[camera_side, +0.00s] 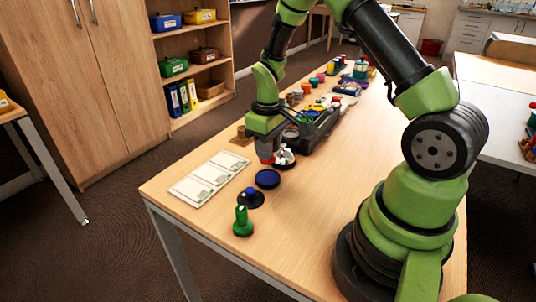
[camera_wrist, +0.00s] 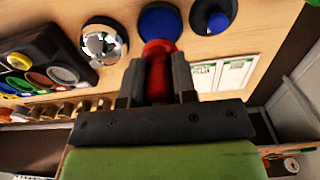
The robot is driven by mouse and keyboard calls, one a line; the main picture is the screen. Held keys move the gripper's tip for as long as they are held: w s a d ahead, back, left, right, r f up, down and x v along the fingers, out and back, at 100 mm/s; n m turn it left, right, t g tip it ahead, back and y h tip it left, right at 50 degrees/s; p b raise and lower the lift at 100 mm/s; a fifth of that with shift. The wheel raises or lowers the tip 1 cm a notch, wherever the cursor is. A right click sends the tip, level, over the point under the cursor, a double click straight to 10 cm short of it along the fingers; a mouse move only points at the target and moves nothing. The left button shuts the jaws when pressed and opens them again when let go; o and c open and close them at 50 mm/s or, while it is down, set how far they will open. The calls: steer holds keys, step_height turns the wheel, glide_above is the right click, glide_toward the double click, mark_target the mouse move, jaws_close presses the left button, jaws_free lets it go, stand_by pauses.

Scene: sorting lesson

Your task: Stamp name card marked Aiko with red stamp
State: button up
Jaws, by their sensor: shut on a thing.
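My gripper (camera_side: 267,153) is shut on the red stamp (camera_wrist: 158,52), whose red handle shows between the fingers in the wrist view. In the side view the gripper hangs low over the table, just behind a round blue pad (camera_side: 267,178). The stamp's lower end is mostly hidden, so I cannot tell whether it touches anything. A white sheet of name cards (camera_side: 208,177) lies flat to the left of the gripper; part of it shows in the wrist view (camera_wrist: 222,75).
A blue stamp (camera_side: 251,197) and a green stamp (camera_side: 242,222) stand upright nearer the table's front edge. A shiny chrome dome (camera_wrist: 104,42) is beside the gripper. A dark tray (camera_side: 322,128) with coloured round items lies behind. Bare table lies right of the pad.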

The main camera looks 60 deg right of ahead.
steer(key=shift+r, duration=0.85)
steer(key=shift+w+a+f, duration=0.1)
steer(key=shift+w+a, duration=0.1)
steer(key=shift+w, duration=0.2)
steer(key=w+a, duration=0.4)
steer(key=w, duration=0.2)
glide_above(195, 190)
steer(key=shift+f, duration=1.7)
steer(key=shift+f, duration=1.5)
